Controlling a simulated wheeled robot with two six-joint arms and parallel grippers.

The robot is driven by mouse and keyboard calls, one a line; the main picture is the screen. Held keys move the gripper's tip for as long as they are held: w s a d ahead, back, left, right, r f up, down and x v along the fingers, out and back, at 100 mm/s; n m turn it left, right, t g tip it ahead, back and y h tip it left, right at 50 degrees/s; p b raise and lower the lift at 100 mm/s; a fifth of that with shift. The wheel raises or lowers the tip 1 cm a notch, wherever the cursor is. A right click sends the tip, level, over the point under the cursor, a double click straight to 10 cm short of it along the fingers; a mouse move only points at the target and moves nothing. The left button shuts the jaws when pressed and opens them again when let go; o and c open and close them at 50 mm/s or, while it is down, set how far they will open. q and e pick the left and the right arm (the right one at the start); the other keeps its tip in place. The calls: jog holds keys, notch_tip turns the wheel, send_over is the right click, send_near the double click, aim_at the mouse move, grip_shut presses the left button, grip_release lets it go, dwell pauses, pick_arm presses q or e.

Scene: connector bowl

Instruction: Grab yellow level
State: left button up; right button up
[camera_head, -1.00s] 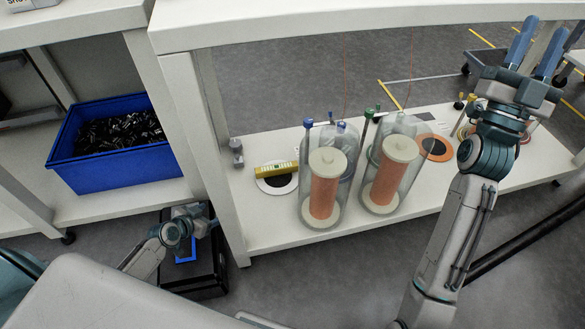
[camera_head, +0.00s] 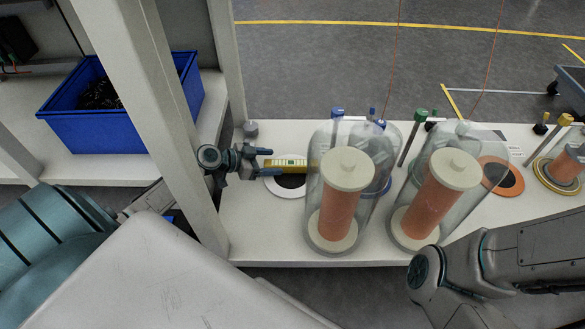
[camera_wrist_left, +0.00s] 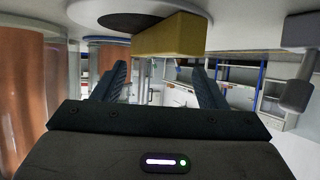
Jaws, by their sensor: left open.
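The yellow level (camera_head: 296,162) lies on the white shelf, partly over a white-rimmed black disc. Its right end reaches the glass jar. My left gripper (camera_head: 268,163) is open at the level's left end, with its fingers pointing right along it. In the left wrist view the yellow level (camera_wrist_left: 170,35) shows end-on just beyond and above the open fingertips (camera_wrist_left: 160,68), lined up with the gap and not held. My right arm crosses the lower right of the head view, and its gripper is out of view.
Two glass jars (camera_head: 332,225) with orange cylinders stand right of the level, the nearer one close. A shelf post (camera_head: 190,130) stands left of my gripper. A small grey object (camera_head: 250,129) stands behind it. A blue bin (camera_head: 125,128) is on the left shelf.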

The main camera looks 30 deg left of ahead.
aim_at(290, 163)
pick_arm(q)
jog(key=b+x, duration=0.1)
jog(key=x, duration=0.1)
jog(key=b+x, duration=0.1)
jog(key=x, duration=0.2)
jog(key=shift+s+d, duration=0.1)
jog(key=shift+d, duration=0.25)
jog(key=shift+w+d, duration=0.25)
jog(key=shift+w, duration=0.05)
jog(key=c, duration=1.3)
